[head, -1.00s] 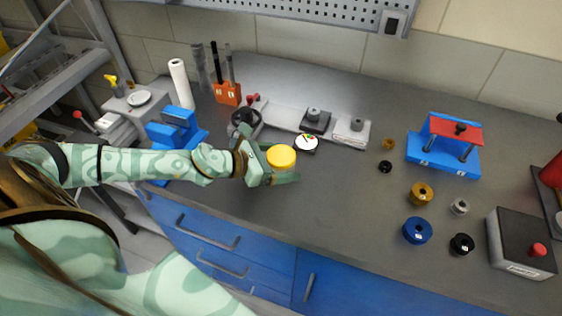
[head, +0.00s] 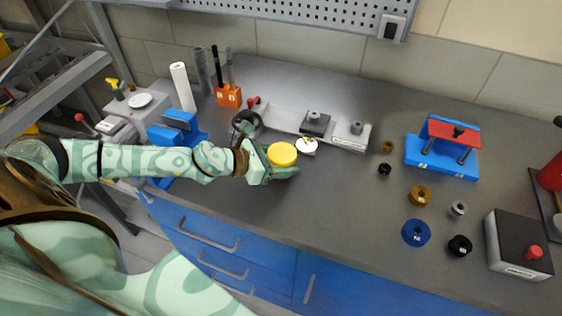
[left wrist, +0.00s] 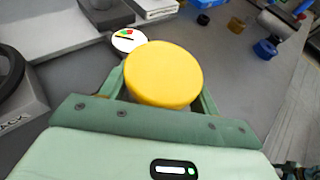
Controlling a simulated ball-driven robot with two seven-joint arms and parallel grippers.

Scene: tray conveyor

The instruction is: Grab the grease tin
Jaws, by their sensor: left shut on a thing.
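The grease tin (head: 282,154) shows a round yellow lid in the head view, toward the left of the bench. My left gripper (head: 284,167) is shut on it, with one finger on each side. In the left wrist view the yellow lid (left wrist: 163,74) fills the space between the green fingers, and the lid hides most of the tin's body. I cannot tell whether the tin still rests on the bench. My right gripper is not in view.
A white-faced dial (head: 306,145) stands just beyond the tin. Behind it is a grey rail fixture (head: 285,121). A blue vise (head: 178,130) stands left of my gripper. A blue and red press (head: 443,150) and several rings lie right. The bench's middle front is clear.

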